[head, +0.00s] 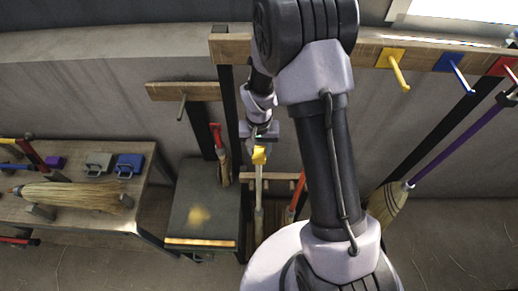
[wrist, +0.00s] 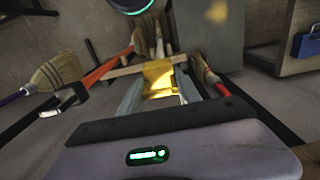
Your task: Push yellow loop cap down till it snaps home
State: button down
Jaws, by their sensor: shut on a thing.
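The yellow loop cap (head: 259,157) is at the top of a pale upright handle (head: 258,195) in the head view, below my wrist. In the wrist view the yellow cap (wrist: 158,76) sits between the two grey fingers of my gripper (wrist: 160,93), which is shut on it. In the head view my gripper (head: 260,146) is small and partly hidden by the cap and my wrist. I cannot tell how far the cap is seated on the handle.
A wooden rail holds yellow (head: 392,60), blue (head: 450,62) and red (head: 504,66) hooks. A purple-handled broom (head: 455,143) hangs at right. A dark bench (head: 205,205) stands left of the handle; a worktable further left bears a broom (head: 75,195) and a blue clamp (head: 129,165).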

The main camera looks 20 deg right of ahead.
jog(key=shift+s+f+b, duration=0.1)
jog(key=shift+f+b, duration=0.3)
jog(key=shift+b, duration=0.1)
dwell(0.5)
jog(key=shift+c, duration=1)
grip_release()
jog(key=shift+r, duration=0.1)
notch_tip(320, 180, up, 10)
jog(key=p, duration=0.6)
